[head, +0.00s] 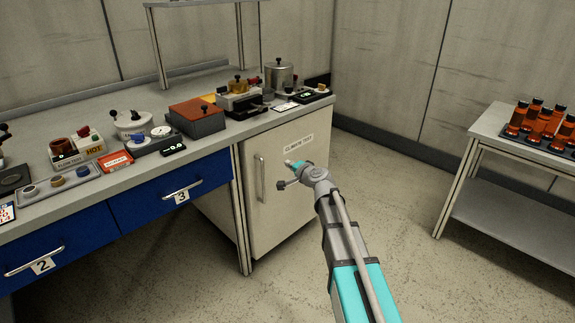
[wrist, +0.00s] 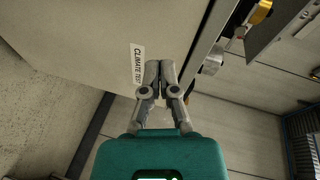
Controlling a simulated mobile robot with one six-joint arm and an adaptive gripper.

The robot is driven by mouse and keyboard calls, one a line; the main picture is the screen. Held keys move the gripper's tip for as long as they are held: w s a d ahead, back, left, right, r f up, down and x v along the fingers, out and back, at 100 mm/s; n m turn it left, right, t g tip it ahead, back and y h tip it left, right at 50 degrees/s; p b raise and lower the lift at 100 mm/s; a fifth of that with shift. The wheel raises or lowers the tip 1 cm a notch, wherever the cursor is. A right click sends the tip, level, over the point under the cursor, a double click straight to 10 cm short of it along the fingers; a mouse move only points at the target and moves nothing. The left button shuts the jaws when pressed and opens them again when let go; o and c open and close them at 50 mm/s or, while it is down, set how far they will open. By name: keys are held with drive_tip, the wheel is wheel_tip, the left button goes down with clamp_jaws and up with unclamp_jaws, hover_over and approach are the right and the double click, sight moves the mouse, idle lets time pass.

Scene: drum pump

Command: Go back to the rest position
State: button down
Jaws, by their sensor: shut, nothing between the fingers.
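My gripper (wrist: 160,66) is shut and empty in the wrist view, its two grey fingertips together beside the "CLIMATE TEST" label (wrist: 137,66). In the head view my arm reaches up from the lower right, and my gripper (head: 289,163) shows small in front of the white climate test cabinet (head: 270,215). The cabinet door is shut, with a vertical handle on its left side. I cannot tell how far the fingertips are from the door.
The workbench (head: 100,180) carries several devices, including a grey box with a red-brown lid (head: 196,117) and a metal pot (head: 279,77). Blue drawers sit below. A side table (head: 497,120) at right holds several orange bottles (head: 534,115). Floor between is clear.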

drive_tip(key=s+f+n+g+h, duration=0.1)
drive_tip(key=s+f+n+g, duration=0.35)
drive_tip(key=s, duration=0.35)
drive_tip(key=s+f+n+g+h, duration=0.1)
drive_tip(key=s+f+n+g, duration=0.2)
drive_tip(key=s+f, duration=0.35)
drive_tip(key=s+d+f+n+g+h, duration=0.1)
drive_tip(key=s+d+g+h, duration=0.3)
drive_tip(key=s, duration=0.5)
drive_tip(key=s+d+f+n+g+h, duration=0.1)
drive_tip(key=s+d+f+g, duration=0.1)
drive_tip(key=s+d, duration=0.55)
wheel_tip(320, 180, up, 29)
drive_tip(key=s+a+p, duration=0.1)
drive_tip(key=p, duration=2.8)
drive_tip(key=shift+s+a, duration=0.35)
drive_tip(key=shift+a, duration=0.05)
drive_tip(key=shift+f, duration=0.15)
drive_tip(key=shift+a, duration=0.15)
